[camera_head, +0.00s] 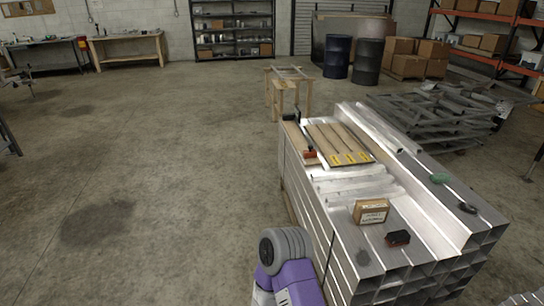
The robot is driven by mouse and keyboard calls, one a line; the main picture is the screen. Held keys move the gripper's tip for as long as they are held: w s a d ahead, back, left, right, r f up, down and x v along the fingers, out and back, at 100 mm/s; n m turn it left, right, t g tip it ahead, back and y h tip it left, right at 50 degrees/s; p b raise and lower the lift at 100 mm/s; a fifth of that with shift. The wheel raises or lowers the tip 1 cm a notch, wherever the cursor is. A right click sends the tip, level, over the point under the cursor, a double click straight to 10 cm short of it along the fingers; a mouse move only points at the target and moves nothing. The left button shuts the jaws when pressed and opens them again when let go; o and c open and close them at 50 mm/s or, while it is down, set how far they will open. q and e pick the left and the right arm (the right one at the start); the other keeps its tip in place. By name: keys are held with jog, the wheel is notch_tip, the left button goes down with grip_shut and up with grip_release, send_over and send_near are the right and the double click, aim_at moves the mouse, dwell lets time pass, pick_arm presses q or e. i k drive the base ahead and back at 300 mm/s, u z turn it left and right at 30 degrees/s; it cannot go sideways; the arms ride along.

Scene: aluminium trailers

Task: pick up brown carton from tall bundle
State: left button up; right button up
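A small brown carton (369,211) with a pale label on its front lies on top of a tall bundle (356,262) of square aluminium tubes, right of centre. The carton is near the bundle's near end and nothing covers it. A purple and grey part of one of my arms shows at the bottom centre, left of the bundle's near end. Neither gripper shows, so I cannot see what they hold.
A black and red item (398,238) lies just right of the carton. A yellow-labelled wooden panel (338,142), loose bars and a red-handled clamp (309,154) lie behind it. Green (440,179) and dark (468,208) items lie on the right tubes. The floor (150,190) at left is clear.

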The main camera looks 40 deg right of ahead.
aim_at(372, 211)
jog(key=z, duration=0.7)
jog(key=i, duration=1.6)
jog(key=z, duration=1.15)
